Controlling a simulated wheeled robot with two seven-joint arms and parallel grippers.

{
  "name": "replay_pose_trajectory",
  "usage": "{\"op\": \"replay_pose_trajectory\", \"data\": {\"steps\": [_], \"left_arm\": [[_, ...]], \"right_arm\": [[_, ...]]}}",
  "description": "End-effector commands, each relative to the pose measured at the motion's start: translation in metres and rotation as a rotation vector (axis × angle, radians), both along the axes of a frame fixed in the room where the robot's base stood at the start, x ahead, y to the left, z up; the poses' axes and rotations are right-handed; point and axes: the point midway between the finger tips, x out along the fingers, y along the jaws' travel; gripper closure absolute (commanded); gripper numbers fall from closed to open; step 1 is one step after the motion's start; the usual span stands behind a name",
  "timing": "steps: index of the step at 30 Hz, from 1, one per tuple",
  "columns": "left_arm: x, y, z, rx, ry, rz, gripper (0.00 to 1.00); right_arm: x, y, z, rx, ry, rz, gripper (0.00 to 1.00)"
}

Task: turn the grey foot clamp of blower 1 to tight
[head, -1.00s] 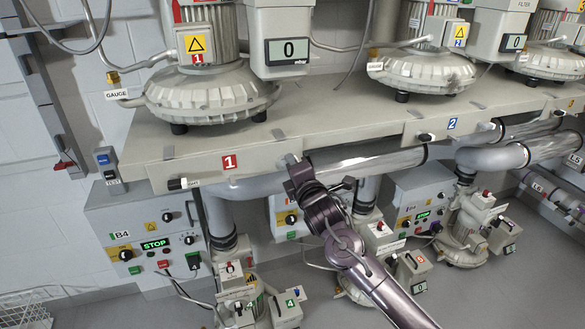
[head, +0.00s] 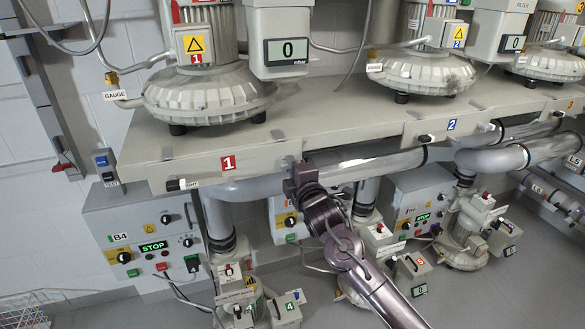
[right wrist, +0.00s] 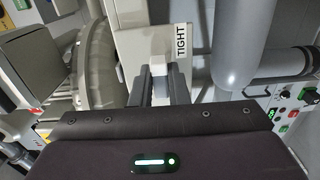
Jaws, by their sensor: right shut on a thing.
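Blower 1 (head: 205,95) stands on the grey shelf (head: 215,150), above the red number 1 plate (head: 229,164). My right gripper (head: 291,168) is at the shelf's front edge, to the right of that plate. In the right wrist view its two dark fingers (right wrist: 159,86) are shut on a grey clamp handle (right wrist: 158,68). A white label reading TIGHT (right wrist: 181,42) is just right of the handle on the shelf edge. In the head view the gripper hides most of the handle. My left gripper is not in view.
A large grey pipe (head: 350,172) runs just under the shelf, close to my right gripper. A black-ended knob (head: 176,184) sticks out at the shelf's left front. Control box B4 (head: 140,240) and smaller pumps stand below.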

Motion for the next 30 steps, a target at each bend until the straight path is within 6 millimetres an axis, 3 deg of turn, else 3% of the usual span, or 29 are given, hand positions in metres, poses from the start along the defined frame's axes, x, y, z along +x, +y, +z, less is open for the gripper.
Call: {"op": "replay_pose_trajectory", "data": {"steps": [2,3,7,19,30], "left_arm": [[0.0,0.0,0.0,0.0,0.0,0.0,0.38],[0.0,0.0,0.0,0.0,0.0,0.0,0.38],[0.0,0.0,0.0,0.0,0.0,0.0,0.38],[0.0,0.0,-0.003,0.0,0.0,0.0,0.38],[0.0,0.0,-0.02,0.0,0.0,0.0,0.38]], "right_arm": [[0.0,0.0,-0.002,0.001,0.004,0.0,1.0],[0.0,0.0,-0.002,0.001,0.004,0.0,0.81],[0.0,0.0,-0.002,0.0,0.003,0.0,0.64],[-0.006,-0.002,-0.002,-0.002,0.002,-0.001,0.64],[-0.056,-0.018,-0.004,-0.002,0.003,0.0,0.64]]}}
